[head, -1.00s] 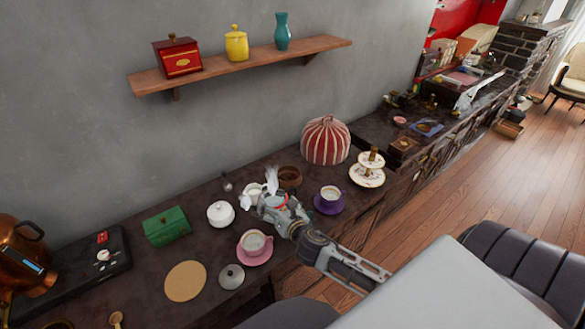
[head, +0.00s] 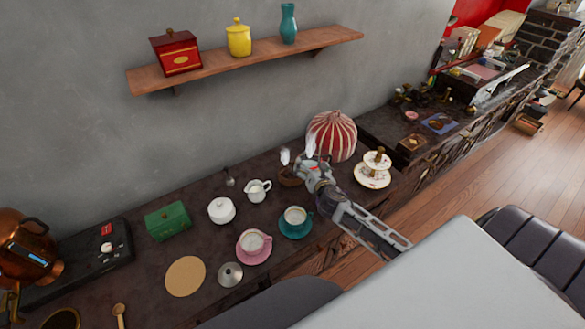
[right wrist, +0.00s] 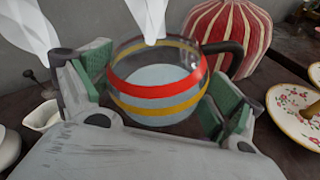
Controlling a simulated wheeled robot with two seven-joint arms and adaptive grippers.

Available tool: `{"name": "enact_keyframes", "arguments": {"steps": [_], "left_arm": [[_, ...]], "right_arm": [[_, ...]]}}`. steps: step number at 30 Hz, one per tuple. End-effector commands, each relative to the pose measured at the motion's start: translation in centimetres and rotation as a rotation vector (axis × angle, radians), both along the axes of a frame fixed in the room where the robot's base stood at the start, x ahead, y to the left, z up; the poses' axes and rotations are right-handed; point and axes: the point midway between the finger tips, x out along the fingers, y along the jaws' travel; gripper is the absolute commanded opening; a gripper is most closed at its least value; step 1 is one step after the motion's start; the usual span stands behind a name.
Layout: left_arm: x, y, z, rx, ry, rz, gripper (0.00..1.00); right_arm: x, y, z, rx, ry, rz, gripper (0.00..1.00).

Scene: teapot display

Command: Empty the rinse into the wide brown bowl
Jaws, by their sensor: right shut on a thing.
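My right gripper (head: 308,168) is shut on a glass teapot (right wrist: 160,85) with red and yellow bands. In the right wrist view the pot sits between the green finger pads, looks about upright and holds pale liquid; its dark handle is at the right. White steam-like plumes stand above it. In the head view the pot is mostly hidden by my gripper. The wide brown bowl (head: 287,181) is on the counter just left of my gripper, partly covered by it. How far the pot is above the bowl I cannot tell. My left gripper is not in view.
A white creamer (head: 257,190), lidded white pot (head: 221,210), teal cup (head: 296,216) and pink cup (head: 254,243) stand close by. A striped red cosy (head: 334,135) is just behind my gripper; a tiered stand (head: 374,175) is to its right.

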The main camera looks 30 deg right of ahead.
Motion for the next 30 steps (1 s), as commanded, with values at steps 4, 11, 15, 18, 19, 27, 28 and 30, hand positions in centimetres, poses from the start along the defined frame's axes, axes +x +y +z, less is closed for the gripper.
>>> {"name": "enact_keyframes", "arguments": {"steps": [4, 11, 15, 18, 19, 27, 28, 30], "left_arm": [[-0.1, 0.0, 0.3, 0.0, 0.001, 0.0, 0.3], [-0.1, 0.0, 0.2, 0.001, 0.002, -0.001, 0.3], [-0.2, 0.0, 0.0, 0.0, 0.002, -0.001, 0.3], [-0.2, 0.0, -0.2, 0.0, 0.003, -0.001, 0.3], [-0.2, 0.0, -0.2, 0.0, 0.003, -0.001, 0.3], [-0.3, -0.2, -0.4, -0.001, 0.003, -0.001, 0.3], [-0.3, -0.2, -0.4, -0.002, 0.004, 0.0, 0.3], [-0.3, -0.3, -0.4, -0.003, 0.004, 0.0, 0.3]], "right_arm": [[0.6, -2.8, -0.4, -0.003, -0.001, -0.049, 0.53], [1.0, -7.3, -2.1, -0.002, -0.001, -0.129, 0.53], [1.0, -9.9, -3.4, -0.002, -0.002, -0.178, 0.53], [0.9, -11.5, -4.3, -0.002, -0.002, -0.207, 0.53], [0.8, -11.9, -4.5, -0.002, -0.001, -0.214, 0.53], [0.6, -13.8, -5.7, -0.002, -0.003, -0.251, 0.53], [0.6, -13.9, -5.7, -0.002, -0.002, -0.252, 0.53], [0.6, -14.0, -5.8, -0.002, -0.002, -0.252, 0.53]]}}
